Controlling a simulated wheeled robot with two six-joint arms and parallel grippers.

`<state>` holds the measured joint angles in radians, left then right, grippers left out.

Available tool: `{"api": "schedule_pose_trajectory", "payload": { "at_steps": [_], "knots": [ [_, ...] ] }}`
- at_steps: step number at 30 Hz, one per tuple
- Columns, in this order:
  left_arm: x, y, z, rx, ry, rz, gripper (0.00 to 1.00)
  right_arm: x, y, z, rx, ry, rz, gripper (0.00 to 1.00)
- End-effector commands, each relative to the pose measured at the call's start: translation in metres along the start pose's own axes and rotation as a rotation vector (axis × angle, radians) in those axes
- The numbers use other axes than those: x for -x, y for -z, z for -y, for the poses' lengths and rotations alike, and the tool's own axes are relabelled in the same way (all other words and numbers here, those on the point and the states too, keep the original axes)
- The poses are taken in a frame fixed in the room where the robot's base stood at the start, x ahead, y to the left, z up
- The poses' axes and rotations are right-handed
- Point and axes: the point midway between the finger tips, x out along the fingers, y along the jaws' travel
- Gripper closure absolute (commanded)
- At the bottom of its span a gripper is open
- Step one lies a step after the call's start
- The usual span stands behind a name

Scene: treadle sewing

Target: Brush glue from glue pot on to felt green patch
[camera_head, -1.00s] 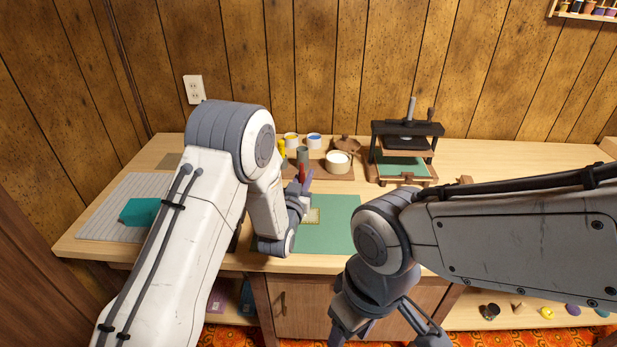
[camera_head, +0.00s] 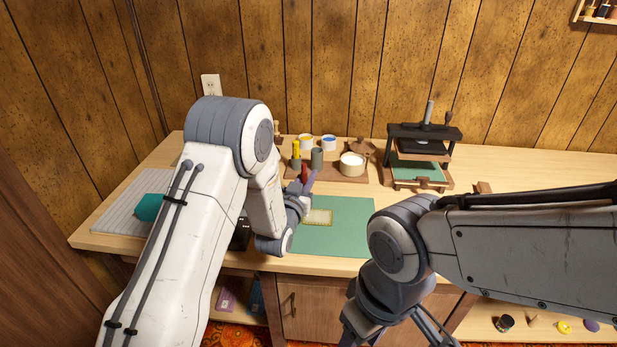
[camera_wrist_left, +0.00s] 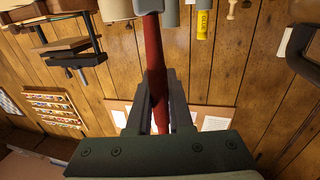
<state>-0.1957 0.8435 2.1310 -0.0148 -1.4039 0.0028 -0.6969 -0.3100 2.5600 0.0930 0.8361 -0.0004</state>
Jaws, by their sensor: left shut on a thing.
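My left gripper (camera_head: 306,184) is shut on a red-handled brush (camera_wrist_left: 157,62), held upright above the far edge of the green mat. The red handle (camera_head: 304,173) shows between the fingers in the head view; the bristles are not clearly visible. A cream pot (camera_head: 352,164), apparently the glue pot, stands open on a brown board, right of and beyond this gripper. A pale yellow-green patch (camera_head: 319,217) lies on the mat just right of my left wrist, partly hidden by it. My right gripper (camera_head: 385,333) is low at the bottom edge, cut off, its opening unclear.
The green mat (camera_head: 345,240) is clear to the right of the patch. A yellow glue bottle (camera_head: 297,151), a grey cup (camera_head: 317,158) and paint pots (camera_head: 329,143) stand behind the brush. A black press (camera_head: 424,134) stands to the right. A teal block (camera_head: 150,207) lies at left.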

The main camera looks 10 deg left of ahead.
Motion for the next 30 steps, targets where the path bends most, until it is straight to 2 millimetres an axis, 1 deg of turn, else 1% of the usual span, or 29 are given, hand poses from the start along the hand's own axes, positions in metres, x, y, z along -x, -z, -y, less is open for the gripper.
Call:
{"api": "schedule_pose_trajectory", "payload": {
  "at_steps": [5,14,24,30],
  "knots": [
    [0.000,-0.002,0.000,0.000,0.000,-0.001,1.00,-0.006,0.000,0.000,0.000,0.000,0.000,0.45],
    [0.000,-0.001,-0.001,0.000,0.000,0.001,1.00,-0.005,0.000,0.000,0.000,0.000,0.000,0.45],
    [-0.003,-0.001,-0.017,-0.001,-0.002,0.001,1.00,-0.009,-0.001,-0.001,0.000,0.000,0.000,0.45],
    [-0.004,0.000,-0.020,0.000,-0.001,0.001,1.00,-0.009,-0.001,-0.001,0.000,0.000,0.000,0.45]
  ]
}}
